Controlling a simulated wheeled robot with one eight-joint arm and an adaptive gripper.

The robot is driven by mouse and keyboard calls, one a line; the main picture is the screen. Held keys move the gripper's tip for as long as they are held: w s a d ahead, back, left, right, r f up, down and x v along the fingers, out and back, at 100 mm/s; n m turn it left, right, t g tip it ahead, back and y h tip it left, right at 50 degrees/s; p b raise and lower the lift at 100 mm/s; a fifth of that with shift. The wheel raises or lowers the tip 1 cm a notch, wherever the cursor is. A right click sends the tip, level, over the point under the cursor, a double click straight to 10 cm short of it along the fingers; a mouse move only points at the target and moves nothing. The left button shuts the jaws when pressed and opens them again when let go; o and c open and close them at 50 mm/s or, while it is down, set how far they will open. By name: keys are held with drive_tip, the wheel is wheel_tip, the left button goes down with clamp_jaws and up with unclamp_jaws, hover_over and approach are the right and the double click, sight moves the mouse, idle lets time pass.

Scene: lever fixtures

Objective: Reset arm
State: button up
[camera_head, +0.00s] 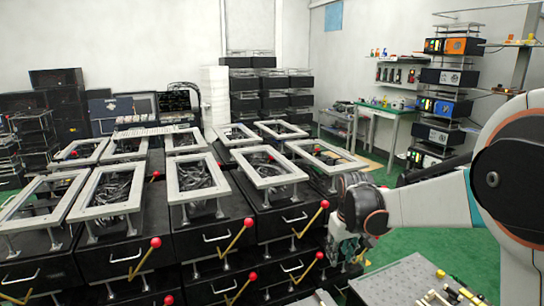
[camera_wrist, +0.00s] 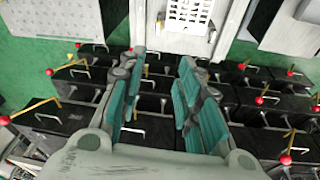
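My gripper (camera_wrist: 162,60) is open in the wrist view, its two teal-padded fingers apart with nothing between them. In the head view my gripper (camera_head: 345,248) hangs at the end of my arm, right of the black fixture boxes and partly hidden by the wrist. Yellow levers with red ball knobs stick out from the box fronts: one lever (camera_head: 312,219) is nearest my gripper, another lever (camera_head: 238,238) is further left, and a third lever (camera_head: 145,258) is left of that. Several levers, such as one lever (camera_wrist: 268,84), also show in the wrist view. I see no finger touching a lever.
Black boxes (camera_head: 205,238) with grey frames on top fill the left and middle. A grey perforated table (camera_head: 392,280) with small parts stands at the lower right. A shelf tower (camera_head: 445,105) stands behind. Green floor (camera_head: 415,248) is clear beyond the table.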

drive_tip(key=s+r+m+t, duration=0.15)
drive_tip(key=s+r, duration=0.35)
drive_tip(key=s, duration=0.6)
drive_tip(key=s+r+m+t, duration=0.1)
drive_tip(key=s+r+t, duration=0.1)
drive_tip(key=s+r, duration=0.6)
drive_tip(key=s+f+t, duration=0.1)
drive_tip(key=s+f, duration=0.3)
drive_tip(key=s, duration=0.6)
drive_tip(key=shift+s+f, duration=0.15)
drive_tip(key=shift+s, duration=0.1)
